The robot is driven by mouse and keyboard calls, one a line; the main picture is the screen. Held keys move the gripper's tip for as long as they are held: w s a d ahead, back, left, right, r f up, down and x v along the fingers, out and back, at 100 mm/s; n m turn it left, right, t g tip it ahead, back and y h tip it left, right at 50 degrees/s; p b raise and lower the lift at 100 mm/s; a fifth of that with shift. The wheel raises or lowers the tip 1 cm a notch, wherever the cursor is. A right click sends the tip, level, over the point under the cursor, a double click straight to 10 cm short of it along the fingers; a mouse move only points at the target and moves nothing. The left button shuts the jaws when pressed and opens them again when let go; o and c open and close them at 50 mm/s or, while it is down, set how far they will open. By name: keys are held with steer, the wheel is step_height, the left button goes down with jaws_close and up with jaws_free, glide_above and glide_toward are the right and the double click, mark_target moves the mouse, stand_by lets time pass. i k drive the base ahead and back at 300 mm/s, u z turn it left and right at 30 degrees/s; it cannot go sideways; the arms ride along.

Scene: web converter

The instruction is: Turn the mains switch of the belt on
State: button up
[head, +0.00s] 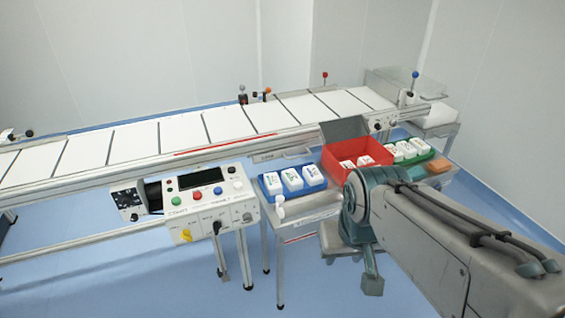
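The belt's control box (207,208) stands on legs at the front of the conveyor. Its top carries a dark display (200,178) and several coloured buttons, including a green one (176,201), a red one (197,195) and a blue one (218,190).
The white slatted belt (130,143) runs behind the box. A side table holds a blue tray (292,190) of white packs, a red bin (357,155) and a green tray (415,155). Floor at front left is clear.

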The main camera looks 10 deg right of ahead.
mark_target(133, 217)
steer(key=u, duration=1.45)
steer(key=k, duration=0.5)
steer(key=u, duration=0.6)
steer(key=k, duration=0.75)
steer(key=z, duration=0.55)
steer(key=i, duration=0.65)
steer(key=z, duration=0.65)
steer(key=i, duration=0.75)
steer(key=u, duration=0.25)
